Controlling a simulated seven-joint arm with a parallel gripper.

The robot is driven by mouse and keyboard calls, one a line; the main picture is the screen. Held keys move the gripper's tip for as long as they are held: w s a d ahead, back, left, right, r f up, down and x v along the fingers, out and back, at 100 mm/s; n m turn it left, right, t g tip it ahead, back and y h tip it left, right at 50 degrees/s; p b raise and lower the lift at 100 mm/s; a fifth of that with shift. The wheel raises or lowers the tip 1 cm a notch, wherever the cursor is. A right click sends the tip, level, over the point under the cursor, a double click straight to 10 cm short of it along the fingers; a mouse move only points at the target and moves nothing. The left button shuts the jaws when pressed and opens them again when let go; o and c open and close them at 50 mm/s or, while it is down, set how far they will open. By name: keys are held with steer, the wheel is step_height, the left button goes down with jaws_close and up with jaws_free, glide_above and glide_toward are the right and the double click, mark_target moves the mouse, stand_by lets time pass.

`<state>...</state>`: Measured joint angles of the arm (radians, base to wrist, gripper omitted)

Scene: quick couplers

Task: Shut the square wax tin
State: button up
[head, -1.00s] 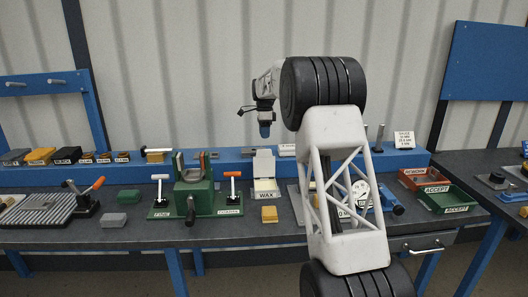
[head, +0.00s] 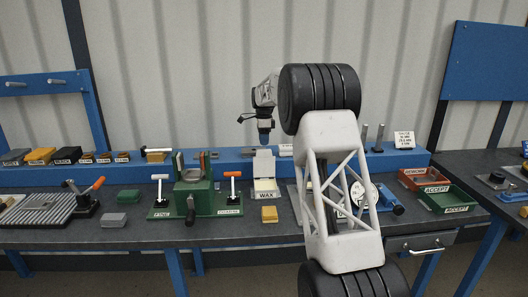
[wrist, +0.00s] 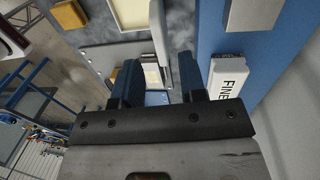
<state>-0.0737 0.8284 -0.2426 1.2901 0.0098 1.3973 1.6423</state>
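The square wax tin (head: 265,186) stands on the bench with a WAX label on its front. Its pale lid (head: 264,162) stands up at the back, so the tin is open. In the wrist view the cream wax in the tin (wrist: 132,13) shows at the top edge, with the lid (wrist: 159,35) seen nearly edge-on beside it. My gripper (head: 265,138) is above the tin and lid, pointing down and apart from them. In the wrist view its blue fingers (wrist: 157,78) are spread with nothing between them.
A yellow block (head: 269,214) lies in front of the tin. A green fixture (head: 194,190) with lever clamps stands to the left. The blue raised ledge (head: 225,168) runs behind. A white FINE block (wrist: 228,78) shows right of my fingers in the wrist view.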

mark_target(264, 150)
steer(key=shift+s+f, duration=0.2)
steer(key=shift+f, duration=1.1)
steer(key=shift+s+f, duration=0.15)
steer(key=shift+f, duration=1.15)
jaws_close()
